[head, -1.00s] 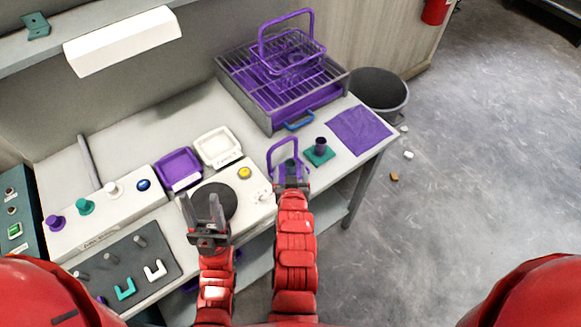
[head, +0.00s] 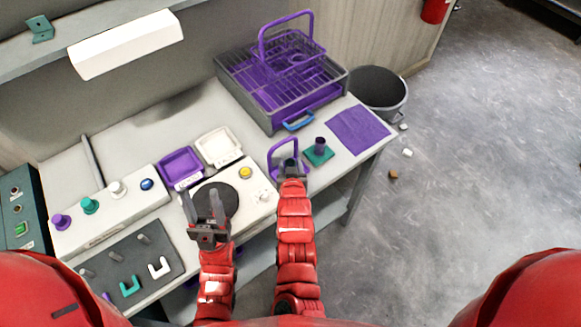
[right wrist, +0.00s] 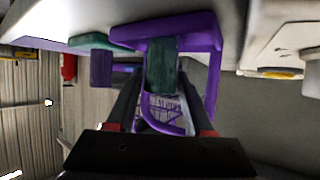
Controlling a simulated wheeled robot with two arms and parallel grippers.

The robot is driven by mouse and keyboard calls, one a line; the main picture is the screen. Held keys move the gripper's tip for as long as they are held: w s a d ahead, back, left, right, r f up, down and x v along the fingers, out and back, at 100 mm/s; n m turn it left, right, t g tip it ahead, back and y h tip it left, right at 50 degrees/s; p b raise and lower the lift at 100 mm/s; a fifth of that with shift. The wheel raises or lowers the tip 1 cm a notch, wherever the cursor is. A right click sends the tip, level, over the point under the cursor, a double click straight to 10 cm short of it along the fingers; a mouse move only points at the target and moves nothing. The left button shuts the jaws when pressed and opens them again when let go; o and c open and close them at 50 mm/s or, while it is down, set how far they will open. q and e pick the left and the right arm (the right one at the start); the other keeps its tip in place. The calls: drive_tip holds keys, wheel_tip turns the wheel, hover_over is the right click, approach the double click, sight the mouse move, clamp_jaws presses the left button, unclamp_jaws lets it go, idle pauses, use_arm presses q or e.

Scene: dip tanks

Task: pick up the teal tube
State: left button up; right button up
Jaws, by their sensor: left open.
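The teal tube (right wrist: 162,65) stands on a purple base with a purple arch (right wrist: 213,75), seen upside down in the right wrist view. My right gripper (right wrist: 163,80) has its two dark fingers on either side of the tube, with small gaps showing; it looks open. In the head view the right gripper (head: 291,168) is at the purple arch (head: 272,155), and its hand largely hides the tube. My left gripper (head: 203,201) is open and empty, fingers up, over the dark round plate (head: 225,201) of the white device.
A purple tube (head: 319,144) on a teal base stands just right of my right gripper, near a purple mat (head: 358,130). The wire-racked tank (head: 262,112) is behind. White and purple trays (head: 180,166) and a knob panel (head: 110,218) lie left.

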clamp_jaws()
drive_tip(key=shift+r, duration=0.1)
